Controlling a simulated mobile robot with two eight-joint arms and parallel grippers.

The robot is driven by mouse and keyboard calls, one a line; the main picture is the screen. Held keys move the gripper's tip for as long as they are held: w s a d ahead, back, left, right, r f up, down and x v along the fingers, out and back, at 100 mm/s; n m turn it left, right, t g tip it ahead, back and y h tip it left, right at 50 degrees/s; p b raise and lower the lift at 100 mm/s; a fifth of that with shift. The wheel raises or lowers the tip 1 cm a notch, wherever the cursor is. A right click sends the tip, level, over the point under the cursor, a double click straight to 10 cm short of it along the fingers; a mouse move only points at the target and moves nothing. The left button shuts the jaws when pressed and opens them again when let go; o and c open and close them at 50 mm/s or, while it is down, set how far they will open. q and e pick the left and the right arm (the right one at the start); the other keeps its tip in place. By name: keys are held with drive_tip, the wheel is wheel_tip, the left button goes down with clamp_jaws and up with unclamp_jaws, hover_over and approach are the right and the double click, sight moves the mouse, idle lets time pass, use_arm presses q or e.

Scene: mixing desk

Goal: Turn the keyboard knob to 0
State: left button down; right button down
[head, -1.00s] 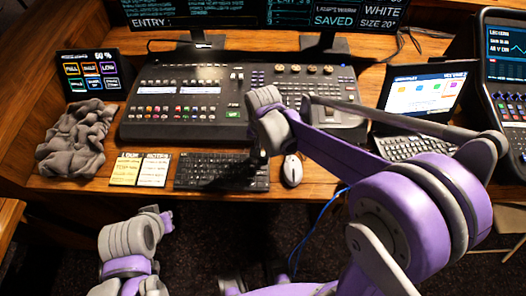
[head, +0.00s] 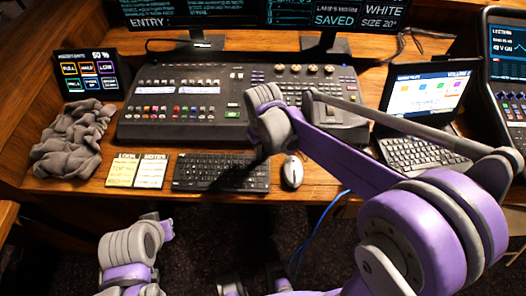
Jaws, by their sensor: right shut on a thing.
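The black keyboard (head: 215,172) lies on the wooden desk in front of the mixing console. My right gripper (head: 262,157) reaches down to its back right corner, with the wrist above it. The jaws are small and dark here and look shut on the keyboard knob, which they hide, so its setting cannot be read from the knob itself. A laptop screen (head: 428,93) at the right has a line at its top right that seems to read "VOLUME 2", though it is small and blurred. Links of my left arm show at the lower left, without its gripper.
A white mouse (head: 292,172) lies just right of the keyboard, and two note cards (head: 138,171) lie left of it. The large console (head: 190,110) stands close behind. A crumpled grey cloth (head: 72,143) lies at the left.

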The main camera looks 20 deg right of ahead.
sight(263, 155)
drive_tip(key=shift+n, duration=1)
drive_tip(key=c, duration=0.7)
unclamp_jaws()
drive_tip(key=shift+c, duration=0.2)
wheel_tip(263, 155, up, 11)
drive_tip(key=shift+p, duration=0.35)
drive_tip(key=shift+f, duration=0.1)
